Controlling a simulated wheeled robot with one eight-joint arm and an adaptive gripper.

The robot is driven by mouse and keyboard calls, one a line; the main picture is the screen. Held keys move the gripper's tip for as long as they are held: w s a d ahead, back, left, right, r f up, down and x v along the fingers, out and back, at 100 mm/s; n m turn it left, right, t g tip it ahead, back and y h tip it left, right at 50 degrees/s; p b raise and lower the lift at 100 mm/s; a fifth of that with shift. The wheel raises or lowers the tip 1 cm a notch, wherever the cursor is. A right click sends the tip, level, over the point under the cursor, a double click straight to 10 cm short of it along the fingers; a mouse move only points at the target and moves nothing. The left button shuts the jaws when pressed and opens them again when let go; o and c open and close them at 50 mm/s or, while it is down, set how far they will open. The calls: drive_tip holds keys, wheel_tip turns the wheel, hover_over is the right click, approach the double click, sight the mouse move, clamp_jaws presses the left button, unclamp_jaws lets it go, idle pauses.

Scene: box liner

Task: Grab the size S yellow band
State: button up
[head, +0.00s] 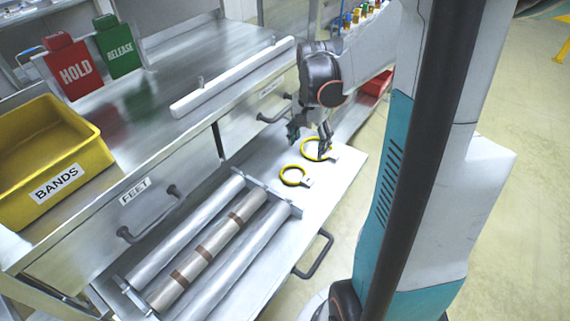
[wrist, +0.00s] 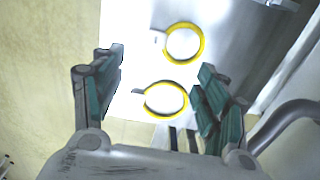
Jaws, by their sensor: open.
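Two yellow ring-shaped bands with small pale tags lie flat on the pulled-out metal drawer. The nearer band (head: 293,185) looks smaller in the head view; it is the upper band in the wrist view (wrist: 203,43). The tag writing is too small to read. My gripper (head: 309,137) is open and empty above the farther band, which one finger partly covers. In the wrist view, the open fingers (wrist: 160,68) stand left and right of the lower band.
The drawer (head: 325,190) also holds metal rollers and a brown-banded roll (head: 205,250) to the left. Drawer handles (head: 314,255) stick out. A yellow BANDS bin (head: 85,150) and red HOLD (head: 75,75) and green RELEASE (head: 120,50) signs stand on the counter.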

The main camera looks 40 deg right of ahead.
drive_tip(key=b, duration=0.3)
hover_over(306, 179)
drive_tip(key=f, duration=0.8)
drive_tip(key=shift+w+d+f, duration=0.2)
drive_tip(key=shift+f, duration=0.05)
drive_tip(key=shift+a+f+b, duration=0.2)
drive_tip(key=shift+f+b, duration=1.2)
drive_tip(key=shift+f, duration=1.85)
drive_tip(key=shift+s, duration=0.1)
drive_tip(key=shift+r, duration=0.1)
drive_tip(key=c, duration=1.1)
